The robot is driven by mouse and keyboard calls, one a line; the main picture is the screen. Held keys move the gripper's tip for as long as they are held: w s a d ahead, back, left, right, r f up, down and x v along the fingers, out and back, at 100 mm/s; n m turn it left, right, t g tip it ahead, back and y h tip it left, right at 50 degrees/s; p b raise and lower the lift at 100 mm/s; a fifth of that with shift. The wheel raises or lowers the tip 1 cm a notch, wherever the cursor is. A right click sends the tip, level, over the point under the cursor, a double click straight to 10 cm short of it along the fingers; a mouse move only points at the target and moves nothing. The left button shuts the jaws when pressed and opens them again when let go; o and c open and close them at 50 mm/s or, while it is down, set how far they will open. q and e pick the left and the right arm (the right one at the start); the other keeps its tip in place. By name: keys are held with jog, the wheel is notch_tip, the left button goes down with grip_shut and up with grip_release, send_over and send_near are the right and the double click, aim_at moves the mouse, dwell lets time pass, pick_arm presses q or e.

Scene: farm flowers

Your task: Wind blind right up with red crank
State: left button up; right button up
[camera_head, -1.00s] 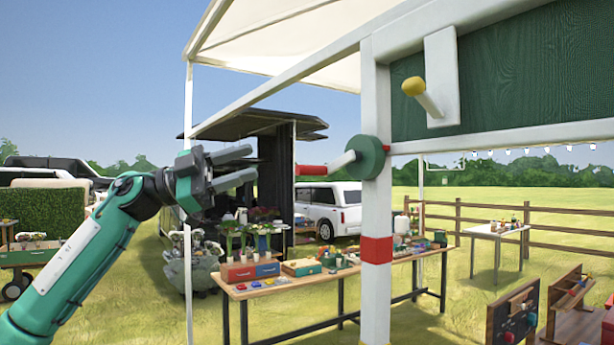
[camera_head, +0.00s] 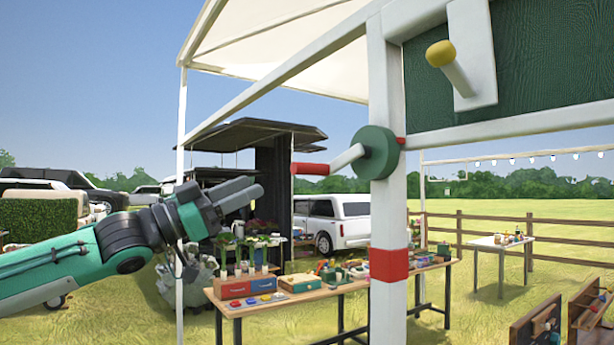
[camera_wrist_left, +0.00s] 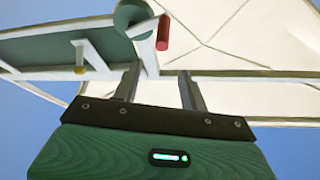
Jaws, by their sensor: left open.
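The red crank handle (camera_head: 309,169) sticks out to the left from a white arm on a green round hub (camera_head: 376,153), which is fixed to the white post (camera_head: 394,222). In the left wrist view the red handle (camera_wrist_left: 163,33) shows above and between my fingers, beyond their tips. My left gripper (camera_head: 250,190) is open and empty, to the left of the handle and slightly lower in the head view, apart from it. A green panel (camera_head: 520,75), perhaps the blind, hangs in the white frame at upper right. My right gripper is not in view.
A yellow-tipped white peg (camera_head: 440,54) juts from the frame at upper right. A red band (camera_head: 389,265) circles the post. A wooden table (camera_head: 330,289) with flowers and boxes stands behind. The air between gripper and handle looks clear.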

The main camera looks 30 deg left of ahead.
aim_at(309, 170)
pick_arm(q)
jog(key=shift+n+y, duration=0.4)
jog(key=p+x, duration=0.8)
jog(key=p, duration=0.1)
jog(key=f+p+x, duration=0.1)
jog(key=p+x, duration=0.3)
jog(key=shift+w+r, duration=0.15)
jog(key=shift+w, duration=0.3)
jog(key=shift+w+d+r+p, duration=0.1)
jog(key=shift+w+d+p, duration=0.3)
jog(key=shift+w+p, duration=0.25)
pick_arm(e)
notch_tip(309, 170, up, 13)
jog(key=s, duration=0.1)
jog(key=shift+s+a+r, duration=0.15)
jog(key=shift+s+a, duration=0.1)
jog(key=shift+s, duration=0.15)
pick_arm(q)
grip_shut()
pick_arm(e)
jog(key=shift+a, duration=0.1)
